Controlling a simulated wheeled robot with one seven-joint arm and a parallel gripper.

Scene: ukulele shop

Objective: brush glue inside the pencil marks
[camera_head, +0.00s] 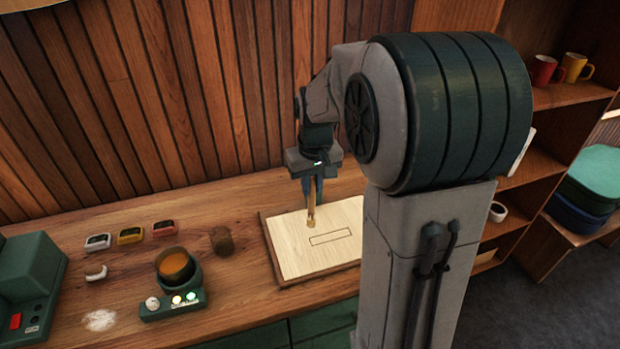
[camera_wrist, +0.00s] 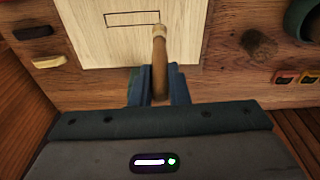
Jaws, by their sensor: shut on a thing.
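The pale wooden board (camera_head: 300,260) lies on the workbench in the head view. A thin dark pencil rectangle (camera_head: 330,237) is drawn on it, and its inside looks bare. In the wrist view the rectangle (camera_wrist: 133,19) shows near the top of the board (camera_wrist: 95,45). My gripper (camera_head: 312,192) is above the board and shut on the glue brush (camera_wrist: 159,65), which has a wooden handle. The brush (camera_head: 311,212) points down with its tip beside the rectangle's upper left in the head view. Whether the tip touches the board, I cannot tell. A glue pot (camera_head: 175,266) sits on a green heater with lit buttons.
A brown cylinder (camera_head: 221,240) stands left of the board. Several small coloured boxes (camera_head: 130,235), a white curved piece (camera_head: 96,273) and white powder (camera_head: 99,320) lie farther left. A slatted wall (camera_head: 180,100) rises behind the bench; shelves (camera_head: 560,95) stand right.

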